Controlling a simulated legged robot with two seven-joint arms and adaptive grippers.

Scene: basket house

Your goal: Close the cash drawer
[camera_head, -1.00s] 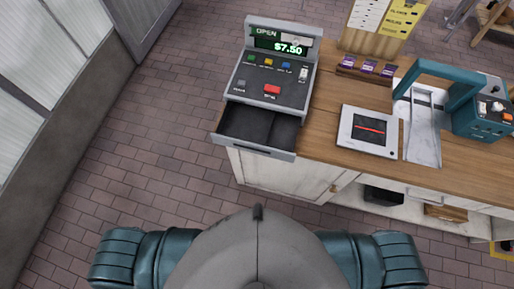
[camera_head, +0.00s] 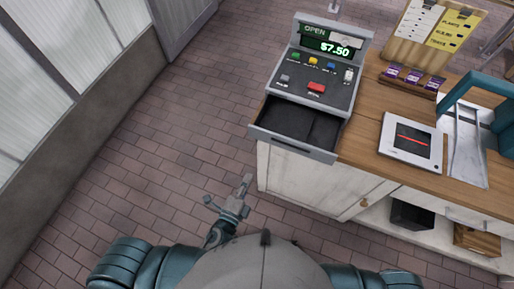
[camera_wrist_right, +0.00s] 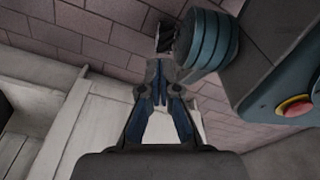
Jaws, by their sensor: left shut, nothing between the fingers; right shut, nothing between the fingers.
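The cash drawer (camera_head: 291,145) sticks out of the grey cash register (camera_head: 318,75) toward me in the head view. It is open, and its dark inside looks empty. My left gripper (camera_head: 243,184) is shut and empty, over the brick floor to the left of and nearer than the drawer front. A gap shows between them in the picture, and it does not touch the drawer. My right gripper (camera_wrist_right: 160,82) shows in the right wrist view, shut and empty. It is hidden in the head view. The drawer cannot be made out in the wrist view.
The register stands at the left end of a wooden counter (camera_head: 370,150) with white cabinets (camera_head: 300,185) below. A card reader (camera_head: 410,142), a rack of purple packets (camera_head: 411,80) and a teal device (camera_head: 478,90) stand to the right. Brick floor left of the counter is clear.

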